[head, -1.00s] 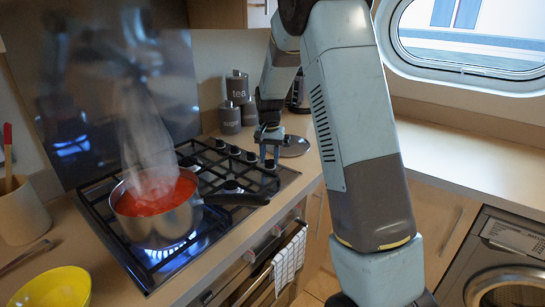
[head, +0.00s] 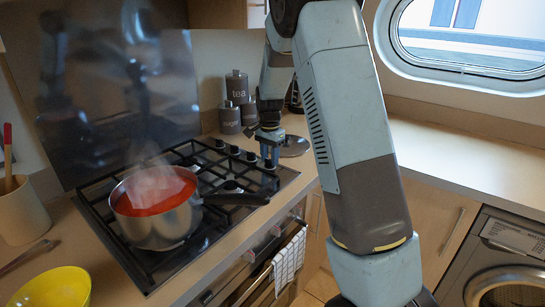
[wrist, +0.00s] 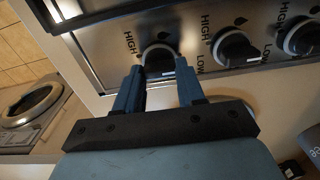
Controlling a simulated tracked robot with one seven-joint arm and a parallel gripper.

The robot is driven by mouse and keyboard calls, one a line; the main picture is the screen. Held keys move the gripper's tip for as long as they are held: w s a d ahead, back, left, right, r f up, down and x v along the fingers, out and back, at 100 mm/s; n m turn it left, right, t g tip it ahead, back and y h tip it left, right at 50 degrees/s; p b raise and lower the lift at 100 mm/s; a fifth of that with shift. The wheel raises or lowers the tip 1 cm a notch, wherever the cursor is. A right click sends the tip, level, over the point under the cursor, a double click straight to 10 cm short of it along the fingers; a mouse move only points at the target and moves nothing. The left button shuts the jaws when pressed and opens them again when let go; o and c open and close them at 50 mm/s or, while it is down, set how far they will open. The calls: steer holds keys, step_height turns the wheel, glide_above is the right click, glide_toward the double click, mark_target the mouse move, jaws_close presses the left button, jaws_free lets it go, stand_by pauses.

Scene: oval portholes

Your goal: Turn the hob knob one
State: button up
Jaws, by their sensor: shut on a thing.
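The hob (head: 200,250) is a dark gas hob with a row of black knobs along its right side. In the wrist view my gripper (wrist: 159,76) is shut on the end knob (wrist: 158,58), one blue finger on each side of it. In the head view my gripper (head: 269,150) reaches down to the nearest end of the knob row. A steel pan (head: 165,228) of red food stands on the front burner, steaming, and no flame shows under it.
Two neighbouring knobs, the middle one (wrist: 236,50) and another (wrist: 302,38), sit close to my gripper. The pan handle (head: 237,198) points toward the knob side. Dark canisters (head: 237,88) stand behind. A yellow bowl (head: 55,288) is at the front left.

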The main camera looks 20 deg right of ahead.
mark_target(269, 159)
steer(key=shift+w+a, duration=0.15)
steer(key=shift+a, duration=0.05)
steer(key=o, duration=1.1)
steer(key=shift+c, duration=0.2)
steer(key=shift+d, duration=0.1)
step_height(269, 159, up, 14)
steer(key=shift+f, duration=0.15)
